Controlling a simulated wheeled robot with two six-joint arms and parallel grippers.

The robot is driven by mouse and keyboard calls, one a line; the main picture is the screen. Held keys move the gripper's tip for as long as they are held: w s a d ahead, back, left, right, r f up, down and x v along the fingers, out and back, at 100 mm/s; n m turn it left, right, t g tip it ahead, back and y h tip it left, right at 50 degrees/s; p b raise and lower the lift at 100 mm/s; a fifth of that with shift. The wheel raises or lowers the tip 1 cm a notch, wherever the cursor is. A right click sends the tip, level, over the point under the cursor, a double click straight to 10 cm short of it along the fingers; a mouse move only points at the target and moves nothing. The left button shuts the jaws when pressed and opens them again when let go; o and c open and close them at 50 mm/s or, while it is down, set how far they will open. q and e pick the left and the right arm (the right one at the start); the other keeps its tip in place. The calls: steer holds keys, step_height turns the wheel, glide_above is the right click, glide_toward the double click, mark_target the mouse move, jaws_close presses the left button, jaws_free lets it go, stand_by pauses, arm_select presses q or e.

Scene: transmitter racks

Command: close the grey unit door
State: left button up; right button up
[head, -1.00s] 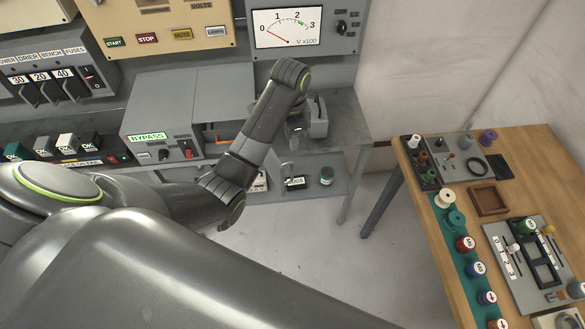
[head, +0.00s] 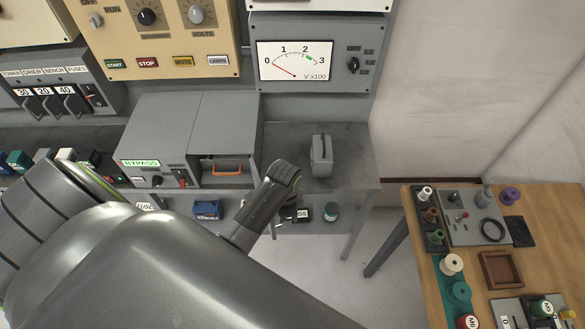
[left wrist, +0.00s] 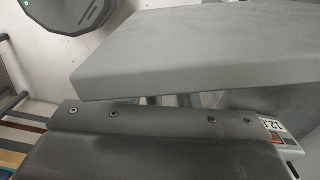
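The grey unit (head: 160,127) stands on the bench, with a lit BYPASS label and a red switch on its left front. The right half of its front shows a dark recess with an orange handle (head: 228,168) across it. I cannot tell from this angle how the door itself stands. My left arm comes in from the left, and its end section stands just right of and below the unit, apart from the handle. Its fingers are hidden. The left wrist view shows a pale grey slab and a dark screwed panel close up, with no clear fingertips. My right gripper is out of view.
A grey block-shaped object (head: 322,157) stands on the bench right of the unit. A lower shelf holds a blue item (head: 207,209) and a green-topped one (head: 332,211). A wooden table (head: 465,265) with spools and a tray is at right. Bare floor lies between.

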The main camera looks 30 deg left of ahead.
arm_select(q)
steer(key=shift+s+f, duration=0.1)
steer(key=shift+s, duration=0.2)
jaws_close()
steer(key=shift+w, duration=0.1)
